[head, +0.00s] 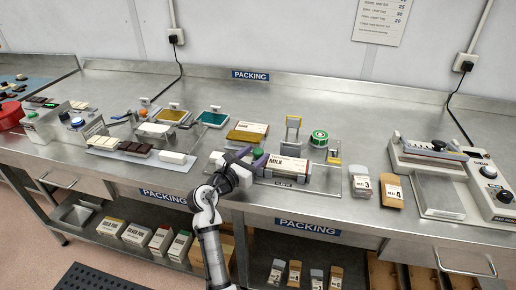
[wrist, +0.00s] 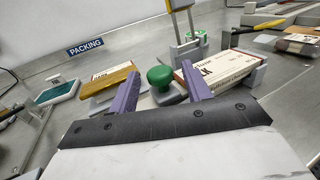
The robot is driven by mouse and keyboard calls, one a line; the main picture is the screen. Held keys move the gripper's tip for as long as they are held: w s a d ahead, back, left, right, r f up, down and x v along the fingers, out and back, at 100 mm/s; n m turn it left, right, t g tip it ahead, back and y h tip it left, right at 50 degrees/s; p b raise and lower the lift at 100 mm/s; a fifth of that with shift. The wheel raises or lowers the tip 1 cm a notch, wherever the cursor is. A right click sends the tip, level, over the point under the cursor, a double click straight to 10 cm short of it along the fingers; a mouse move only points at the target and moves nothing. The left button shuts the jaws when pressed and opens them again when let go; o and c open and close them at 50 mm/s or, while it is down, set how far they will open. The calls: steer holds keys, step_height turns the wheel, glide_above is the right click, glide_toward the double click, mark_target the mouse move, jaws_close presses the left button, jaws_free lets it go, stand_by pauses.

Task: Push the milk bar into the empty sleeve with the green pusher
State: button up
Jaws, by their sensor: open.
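The green pusher knob (head: 258,153) stands at the left end of the sleeve station. It also shows in the wrist view (wrist: 160,76), on a pale base. My gripper (head: 247,160) is open, its purple fingers (wrist: 160,70) on either side of the knob in the wrist view; no firm grip shows. A white sleeve marked MILK (head: 288,166) lies in the station just right of the knob; it also shows in the wrist view (wrist: 222,68), with a reddish-brown side. I cannot make out a milk bar at the sleeve's mouth; my right finger partly covers that end.
A gold box with a white label (head: 247,134) lies behind the knob. A yellow-topped upright frame (head: 293,129) and a green roll (head: 319,139) stand behind the sleeve. A white tray with several bars (head: 137,157) lies left. A sealing machine (head: 430,150) stands right.

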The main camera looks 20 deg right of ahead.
steer(key=shift+x, duration=1.25)
jaws_close()
